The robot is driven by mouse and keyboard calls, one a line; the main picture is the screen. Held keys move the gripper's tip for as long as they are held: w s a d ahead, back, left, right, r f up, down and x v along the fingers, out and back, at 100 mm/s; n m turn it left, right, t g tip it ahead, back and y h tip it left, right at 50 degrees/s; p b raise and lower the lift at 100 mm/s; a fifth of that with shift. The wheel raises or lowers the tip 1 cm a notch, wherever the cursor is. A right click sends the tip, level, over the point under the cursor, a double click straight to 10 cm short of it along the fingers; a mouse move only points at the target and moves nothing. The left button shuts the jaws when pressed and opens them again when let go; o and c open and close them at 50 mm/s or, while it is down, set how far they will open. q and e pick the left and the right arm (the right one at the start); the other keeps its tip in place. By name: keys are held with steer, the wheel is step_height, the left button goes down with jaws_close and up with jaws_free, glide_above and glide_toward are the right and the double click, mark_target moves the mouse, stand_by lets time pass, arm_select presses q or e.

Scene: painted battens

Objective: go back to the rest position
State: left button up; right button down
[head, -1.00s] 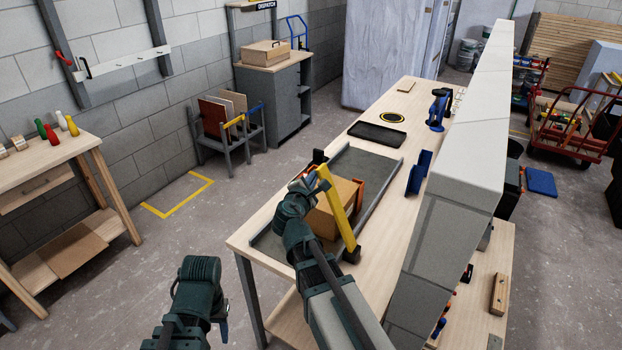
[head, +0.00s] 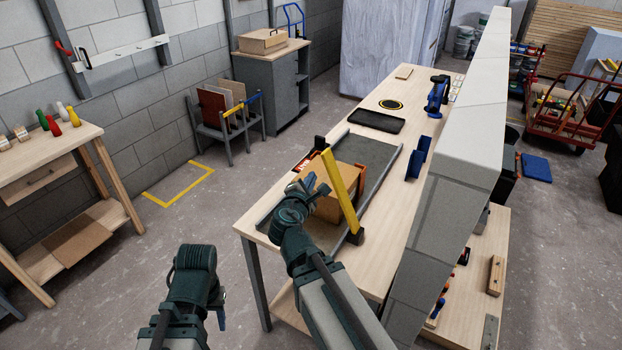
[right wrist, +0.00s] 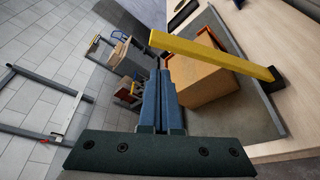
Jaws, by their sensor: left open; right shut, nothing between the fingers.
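My right gripper (head: 300,187) is at the near left of a cardboard box (head: 340,187) on the workbench (head: 405,207). The right wrist view shows its two blue fingers (right wrist: 162,98) closed together, with nothing between them. The box (right wrist: 205,75) stands just beyond them to the right, apparently apart.
The box stands on a grey tray-like bed (head: 377,152) with raised rails. A black tray (head: 376,121) and a blue holder (head: 419,158) lie farther along the bench. A pale wall (head: 462,140) runs along its right side.

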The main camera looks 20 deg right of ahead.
steer(key=shift+s+a+r, duration=0.1)
steer(key=shift+s, duration=0.05)
steer(key=s+a+f+m+g+y, duration=0.2)
steer(key=s+a+f+m+g, duration=0.15)
steer(key=f+m, duration=0.2)
steer(key=s+a+f+m+g+y, duration=0.1)
steer(key=s+a+f+m+g, duration=0.3)
steer(key=f, duration=0.3)
steer(key=s+a+f+m+g+y, duration=0.2)
steer(key=s+a+f, duration=0.1)
steer(key=s+a, duration=0.3)
steer(key=s+a+f+m+g+y+b, duration=0.1)
steer(key=s+a+f+m+g+y, duration=0.1)
steer(key=s+a, duration=0.4)
steer(key=shift+s+a+f+g+y, duration=0.3)
steer(key=shift+a+f+g+y, duration=0.3)
steer(key=shift+a, duration=0.35)
